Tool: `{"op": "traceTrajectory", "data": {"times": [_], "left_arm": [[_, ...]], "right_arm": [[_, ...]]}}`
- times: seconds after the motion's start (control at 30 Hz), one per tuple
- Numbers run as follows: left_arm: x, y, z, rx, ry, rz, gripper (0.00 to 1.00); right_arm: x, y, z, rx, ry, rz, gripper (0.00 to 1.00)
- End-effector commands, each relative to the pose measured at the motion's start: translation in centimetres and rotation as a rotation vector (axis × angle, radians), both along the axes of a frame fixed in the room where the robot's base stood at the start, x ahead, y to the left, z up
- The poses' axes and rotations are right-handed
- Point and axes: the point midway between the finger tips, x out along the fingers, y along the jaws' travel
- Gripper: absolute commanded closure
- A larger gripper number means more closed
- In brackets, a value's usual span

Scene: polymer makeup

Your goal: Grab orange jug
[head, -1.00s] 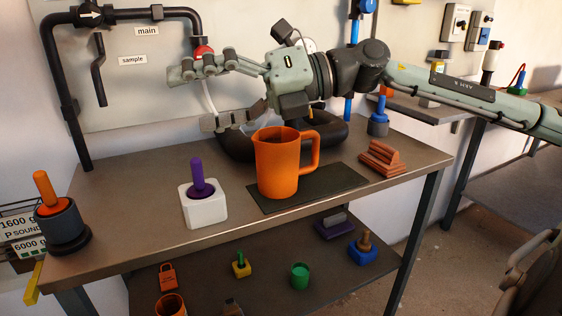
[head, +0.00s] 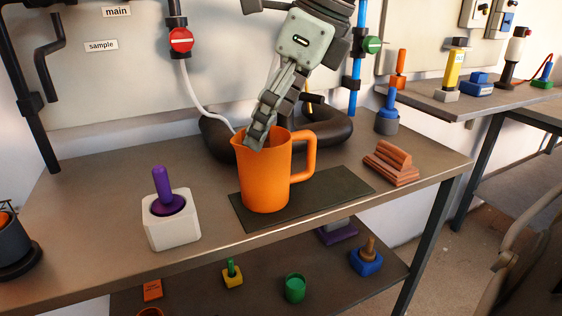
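The orange jug (head: 265,180) stands upright on a dark mat (head: 345,188) on the metal table, with its handle to the right. My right gripper (head: 260,134) comes down from above, with its fingers pointing down at the jug's rim. The near finger overlaps the left part of the jug's opening. The other finger is mostly hidden behind it, so I cannot tell whether the fingers are apart, touch the jug or reach inside it. My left gripper is not in view.
A white block (head: 172,232) with a purple peg stands left of the jug. Stacked reddish-brown bars (head: 391,165) lie to the right. A thick black pipe (head: 328,133) runs behind the jug. A lower shelf (head: 200,292) holds small coloured items.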

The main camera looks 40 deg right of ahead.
Motion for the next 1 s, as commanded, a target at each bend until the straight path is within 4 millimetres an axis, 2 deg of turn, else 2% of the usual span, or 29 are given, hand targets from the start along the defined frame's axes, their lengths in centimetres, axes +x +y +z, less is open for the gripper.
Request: {"op": "traceTrajectory", "data": {"times": [0.03,0.1,0.6,0.9,1.0], "left_arm": [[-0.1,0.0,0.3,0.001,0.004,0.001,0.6],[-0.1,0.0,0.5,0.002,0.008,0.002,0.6],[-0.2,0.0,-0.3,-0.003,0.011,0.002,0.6],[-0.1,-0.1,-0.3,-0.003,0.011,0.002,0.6],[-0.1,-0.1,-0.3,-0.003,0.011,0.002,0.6]], "right_arm": [[-0.2,0.0,-1.2,-0.008,0.024,-0.007,0.07],[-0.2,0.0,-2.1,-0.014,0.033,-0.014,0.07],[1.7,0.8,-8.1,-0.01,0.032,-0.014,0.07],[2.0,0.9,-8.5,-0.008,0.027,-0.013,0.07],[2.0,0.9,-8.5,-0.008,0.028,-0.014,0.2]]}}
